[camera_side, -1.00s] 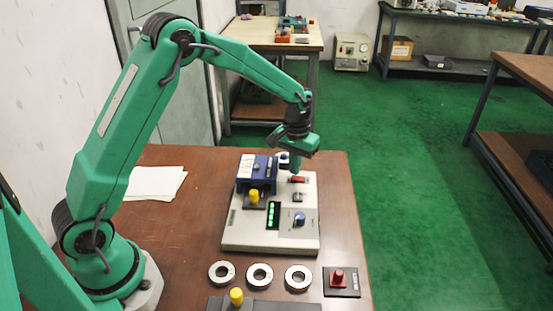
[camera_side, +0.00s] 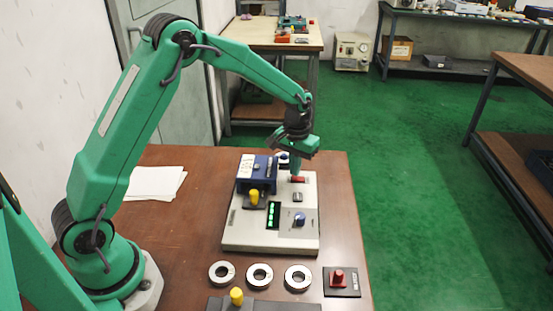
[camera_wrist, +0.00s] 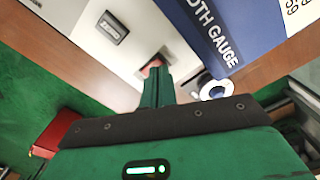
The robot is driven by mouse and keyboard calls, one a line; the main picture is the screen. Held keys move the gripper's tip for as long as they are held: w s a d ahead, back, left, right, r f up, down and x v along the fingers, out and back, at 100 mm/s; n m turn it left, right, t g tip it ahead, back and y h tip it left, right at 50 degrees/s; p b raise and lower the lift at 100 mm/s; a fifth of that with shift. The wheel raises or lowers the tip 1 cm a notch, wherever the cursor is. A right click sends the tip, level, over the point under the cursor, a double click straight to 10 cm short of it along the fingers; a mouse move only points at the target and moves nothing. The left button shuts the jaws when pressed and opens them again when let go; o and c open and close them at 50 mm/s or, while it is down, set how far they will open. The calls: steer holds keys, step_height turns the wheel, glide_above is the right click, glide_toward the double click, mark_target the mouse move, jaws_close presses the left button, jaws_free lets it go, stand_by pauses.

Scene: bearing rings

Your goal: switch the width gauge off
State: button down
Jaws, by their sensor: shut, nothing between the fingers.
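The width gauge is a pale flat console (camera_side: 245,236) carrying a blue block (camera_side: 251,178) whose label partly reads "GAUGE" in the wrist view (camera_wrist: 205,28). A column of green lights (camera_side: 273,215) on it is lit. A red switch (camera_side: 298,180) sits near the console's far right corner; in the wrist view its red part (camera_wrist: 153,64) shows just past my fingertips. My gripper (camera_side: 296,172) is shut and empty, pointing down at the red switch. Its fingers (camera_wrist: 155,80) partly cover the switch. I cannot tell whether they touch it.
A blue knob (camera_side: 299,219) and a small dark-framed label (camera_wrist: 112,28) are on the console. A yellow knob (camera_side: 254,197) stands before the blue block. Metal rings (camera_side: 259,277) and a red-knobbed plate (camera_side: 339,281) lie in front. Papers (camera_side: 155,183) lie left.

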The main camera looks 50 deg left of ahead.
mark_target(294, 178)
steer(key=shift+f, duration=0.75)
stand_by(0.8)
steer(key=shift+r, duration=0.1)
steer(key=shift+r, duration=3.5)
